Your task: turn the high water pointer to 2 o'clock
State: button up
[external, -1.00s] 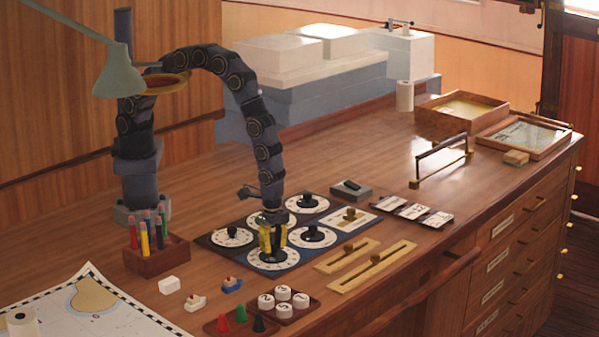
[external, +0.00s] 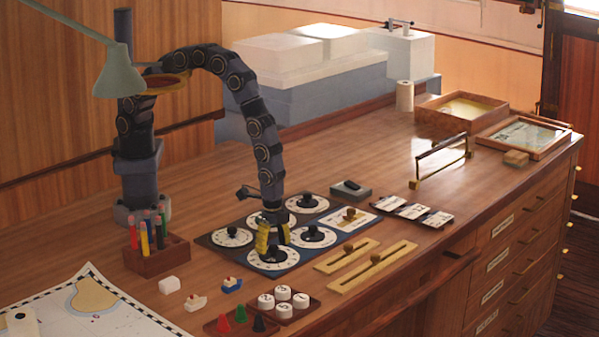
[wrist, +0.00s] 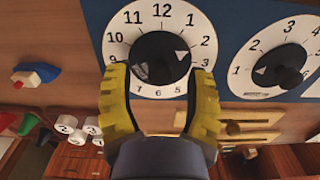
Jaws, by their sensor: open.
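The clock-numbered dial (wrist: 171,11), marked 12, 1, 2, 3 and so on, lies on a blue panel and is the front dial (external: 256,262) in the external view. Its round black knob (wrist: 152,68) carries a white triangle (wrist: 182,56) that points right, between 2 and 3 and nearer 3. I cannot read a high water label. My gripper (wrist: 161,92) has yellow-padded fingers standing apart, one at each lower side of the knob, with nothing held between them. In the external view my gripper (external: 272,243) is just above this dial; its fingers partly cover the knob.
Another dial (wrist: 262,75) with a black knob sits close on the right. More dials, such as the left one (external: 233,237), surround my gripper. Brass slider plates (external: 372,267) lie to the right, and a tray of white numbered pieces (external: 283,315) lies in front.

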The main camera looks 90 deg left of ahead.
aim_at(273, 247)
notch_tip(273, 247, up, 12)
dwell(0.5)
jog(key=shift+a, duration=0.1)
jog(key=s+a+r+n, duration=0.2)
jog(key=s+a+r, duration=0.1)
jog(key=a+r, duration=0.4)
jog(key=s+a+r+n, duration=0.2)
jog(key=s+a+r, duration=0.25)
jog(key=a, duration=0.35)
jog(key=s+a+r+n+g, duration=0.1)
jog(key=s+a+r+n, duration=0.1)
jog(key=s+a, duration=0.3)
jog(key=s+a+r+n, duration=0.2)
jog(key=s+a, duration=0.3)
jog(key=s, duration=0.6)
jog(key=shift+r+n+g, duration=0.15)
jog(key=shift+n+g, duration=0.25)
jog(key=shift+n, duration=0.5)
